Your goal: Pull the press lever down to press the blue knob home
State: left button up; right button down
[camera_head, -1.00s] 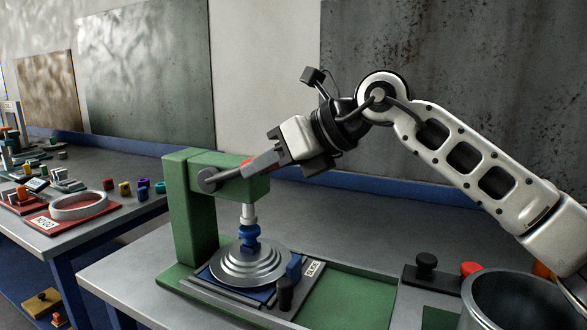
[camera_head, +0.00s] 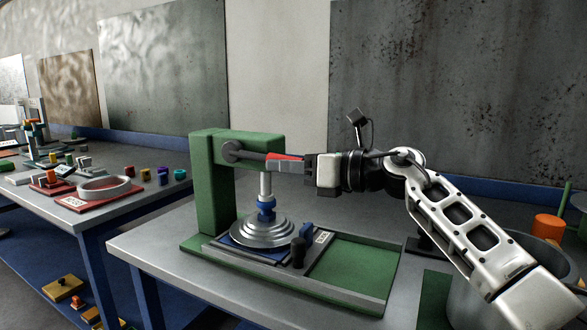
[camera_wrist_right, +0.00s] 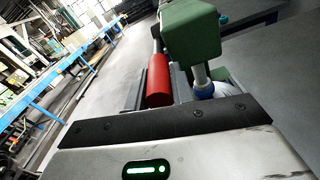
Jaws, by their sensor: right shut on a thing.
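The green press (camera_head: 212,185) stands on the table, with its lever (camera_head: 250,155) lying nearly level and pointing right. My right gripper (camera_head: 288,164) is shut on the lever's red handle (camera_head: 285,156). The red handle also shows in the right wrist view (camera_wrist_right: 159,82), beside the green press head (camera_wrist_right: 190,32). The pale ram (camera_head: 265,186) reaches down to the blue knob (camera_head: 266,206) on the silver stepped lid (camera_head: 262,233). In the head view I cannot tell the knob's exact seating in the lid. My left gripper is out of view.
A black knob (camera_head: 298,252) and a blue block (camera_head: 306,231) stand by the lid on the press base. A large metal pot (camera_head: 470,300) is under my right arm. The green panel (camera_head: 355,270) right of the lid is bare. Another table (camera_head: 120,205) with small parts is at left.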

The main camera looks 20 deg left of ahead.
jog(key=shift+f, duration=0.3)
jog(key=c, duration=1.2)
grip_release()
jog(key=shift+r, duration=0.15)
jog(key=shift+r, duration=0.25)
notch_tip(320, 180, up, 2)
jog(key=shift+r, duration=0.25)
jog(key=s+d+r+b, duration=0.2)
jog(key=s+d+r, duration=0.2)
jog(key=s+r, duration=0.5)
jog(key=s, duration=0.4)
jog(key=shift+s+r+b, duration=0.25)
jog(key=shift+r+b, duration=0.05)
jog(key=shift+r, duration=0.1)
